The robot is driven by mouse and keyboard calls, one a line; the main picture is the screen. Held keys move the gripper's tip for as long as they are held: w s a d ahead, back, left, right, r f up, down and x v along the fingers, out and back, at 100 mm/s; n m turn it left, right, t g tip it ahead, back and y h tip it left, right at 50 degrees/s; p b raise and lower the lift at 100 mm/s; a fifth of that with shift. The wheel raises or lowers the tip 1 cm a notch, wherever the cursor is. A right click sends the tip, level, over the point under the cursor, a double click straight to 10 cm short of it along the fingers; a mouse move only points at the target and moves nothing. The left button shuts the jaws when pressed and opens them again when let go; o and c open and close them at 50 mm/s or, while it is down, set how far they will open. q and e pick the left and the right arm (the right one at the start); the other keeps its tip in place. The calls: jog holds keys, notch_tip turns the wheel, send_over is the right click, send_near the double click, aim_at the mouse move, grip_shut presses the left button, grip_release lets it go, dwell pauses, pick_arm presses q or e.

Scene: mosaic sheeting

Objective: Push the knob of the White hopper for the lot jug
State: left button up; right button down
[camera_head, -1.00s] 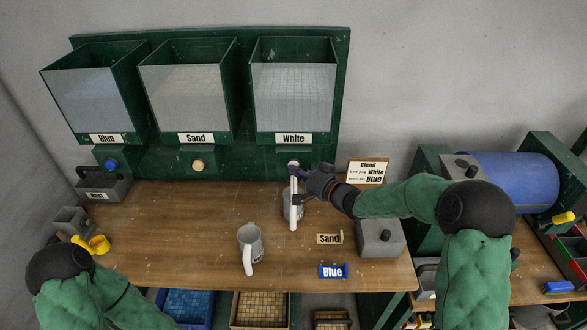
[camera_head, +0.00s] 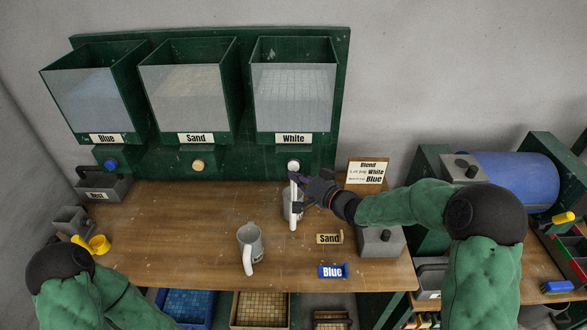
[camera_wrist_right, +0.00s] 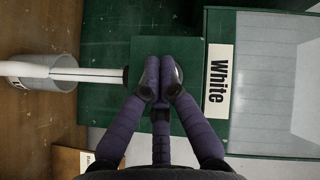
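The White hopper (camera_head: 292,95) is the right one of three on the green back board, with its label below it. Its pale round knob (camera_head: 293,166) is in plain sight under the label. My right gripper (camera_head: 297,180) is just below and in front of the knob, apart from it. In the right wrist view its fingers (camera_wrist_right: 160,75) are drawn together with nothing visible between them. My left gripper is out of view.
A second jug (camera_head: 250,240) stands mid-table. Sand (camera_head: 329,239) and Blue (camera_head: 332,271) tags lie to its right, near a grey block (camera_head: 381,240). A blend card (camera_head: 367,171) stands at the back right. The left middle of the table is clear.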

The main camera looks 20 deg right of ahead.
jog(key=s, duration=0.2)
jog(key=s+a, duration=0.1)
jog(key=s, duration=0.2)
jog(key=shift+a, duration=0.2)
dwell(1.9)
jog(key=s+t+b, duration=0.1)
jog(key=s+t+y+b, duration=0.1)
jog(key=b, duration=0.1)
jog(key=s+a+t+b, duration=0.1)
jog(key=b, duration=0.1)
jog(key=shift+s+f+t+y, duration=0.25)
jog(key=shift+f+t+y, duration=0.05)
jog(key=shift+f, duration=0.05)
jog(key=shift+w, duration=0.1)
jog(key=w+d+b, duration=0.1)
jog(key=w+d, duration=0.1)
jog(key=w, duration=0.6)
jog(key=shift+w+d, duration=0.15)
